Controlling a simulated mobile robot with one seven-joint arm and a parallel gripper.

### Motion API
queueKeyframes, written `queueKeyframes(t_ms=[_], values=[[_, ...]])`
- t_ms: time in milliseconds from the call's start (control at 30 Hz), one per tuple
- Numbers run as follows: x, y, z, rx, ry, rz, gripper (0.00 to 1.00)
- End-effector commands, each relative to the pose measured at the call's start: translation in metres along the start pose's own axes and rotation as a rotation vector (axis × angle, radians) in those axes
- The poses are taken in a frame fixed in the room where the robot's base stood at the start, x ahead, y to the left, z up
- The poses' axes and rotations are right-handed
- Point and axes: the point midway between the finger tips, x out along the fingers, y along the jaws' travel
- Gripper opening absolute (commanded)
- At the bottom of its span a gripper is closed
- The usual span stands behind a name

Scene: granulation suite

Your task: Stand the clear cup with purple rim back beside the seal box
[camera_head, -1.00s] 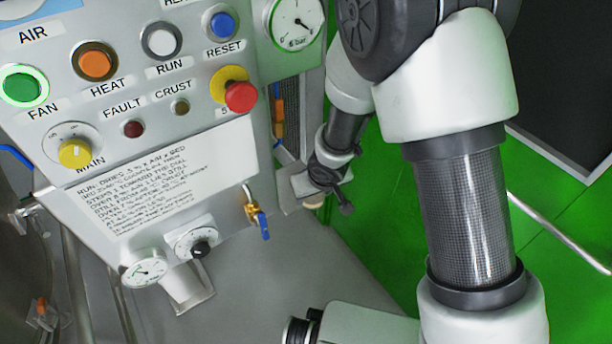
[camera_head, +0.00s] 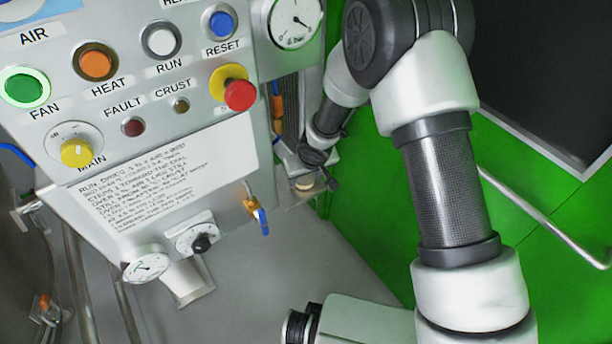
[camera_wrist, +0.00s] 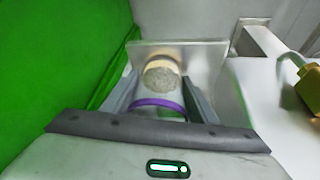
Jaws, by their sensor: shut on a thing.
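In the wrist view my gripper (camera_wrist: 160,98) is shut on the clear cup with purple rim (camera_wrist: 158,102). The rim is on the side nearest the wrist, between the two fingers. Past it is a beige and speckled round part; I cannot tell whether it is the cup's contents or a separate thing. In the head view my gripper is small and partly hidden beside the panel's lower right edge, with a small beige round part (camera_head: 304,184) by it. I cannot make out the seal box for certain.
The control panel (camera_head: 120,190) with buttons and gauges fills the left. A blue-handled valve (camera_head: 261,220) juts from it near my arm. A grey surface (camera_head: 250,290) lies below, largely clear. Green floor is at right.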

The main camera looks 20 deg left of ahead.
Motion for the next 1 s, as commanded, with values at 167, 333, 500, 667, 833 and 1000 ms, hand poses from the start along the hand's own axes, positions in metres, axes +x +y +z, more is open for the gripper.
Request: queueKeyframes(t_ms=[167, 333, 500, 667, 833, 1000], values=[[0.003, 0.000, 0.002, 0.001, 0.000, 0.000, 0.57], [0.003, 0.000, 0.002, 0.000, 0.000, 0.000, 0.73], [0.003, 0.000, 0.002, 0.000, 0.000, 0.000, 0.73], [-0.005, 0.000, -0.001, 0.000, 0.000, 0.000, 0.73], [-0.036, 0.000, -0.002, 0.001, 0.002, -0.001, 0.73], [-0.075, 0.001, -0.002, 0.002, 0.002, 0.000, 0.73]])
